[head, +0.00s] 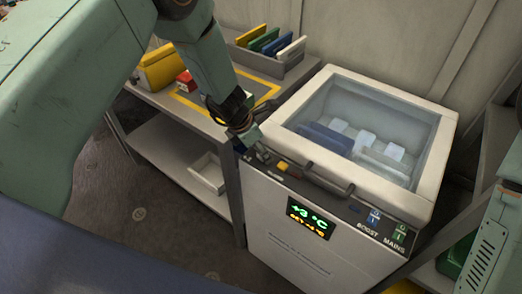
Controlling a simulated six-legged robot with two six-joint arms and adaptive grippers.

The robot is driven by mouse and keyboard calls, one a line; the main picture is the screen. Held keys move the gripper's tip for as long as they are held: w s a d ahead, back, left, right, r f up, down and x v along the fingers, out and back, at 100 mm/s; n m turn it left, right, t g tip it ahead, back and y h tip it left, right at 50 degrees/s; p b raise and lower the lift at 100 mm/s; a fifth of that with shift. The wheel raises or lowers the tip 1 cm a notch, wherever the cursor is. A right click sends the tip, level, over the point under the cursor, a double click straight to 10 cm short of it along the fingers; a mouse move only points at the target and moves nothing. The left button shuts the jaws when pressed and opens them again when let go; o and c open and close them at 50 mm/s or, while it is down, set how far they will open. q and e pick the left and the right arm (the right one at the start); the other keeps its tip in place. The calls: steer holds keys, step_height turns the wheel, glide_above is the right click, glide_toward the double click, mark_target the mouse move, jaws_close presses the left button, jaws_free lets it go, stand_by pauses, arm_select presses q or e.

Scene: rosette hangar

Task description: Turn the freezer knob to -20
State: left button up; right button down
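The freezer (300,262) is a white chest with a glass lid (375,115). Its dark front panel carries a display (307,220) reading +3 °C in green, with a smaller orange line below. The knob is at the panel's left end, largely hidden by my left gripper (243,138). My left gripper points down at that corner, touching or very close to it; I cannot tell which, nor whether its fingers are closed on the knob. My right gripper is out of view.
On the panel are a yellow button (282,166), a BOOST switch (374,217) and a MAINS switch (400,234). A shelf table (165,100) stands left of the freezer with a rack of coloured folders (270,42), a yellow box (162,68) and a red item (187,81).

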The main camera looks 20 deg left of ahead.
arm_select(q)
steer(key=shift+s+f, duration=0.1)
steer(key=shift+f, duration=0.3)
steer(key=shift+c, duration=0.2)
steer(key=shift+w+d, duration=0.1)
steer(key=shift+w, duration=0.1)
steer(key=shift+c, duration=0.8)
steer(key=shift+s, duration=0.1)
steer(key=c, duration=0.9)
steer(key=shift+c, duration=0.3)
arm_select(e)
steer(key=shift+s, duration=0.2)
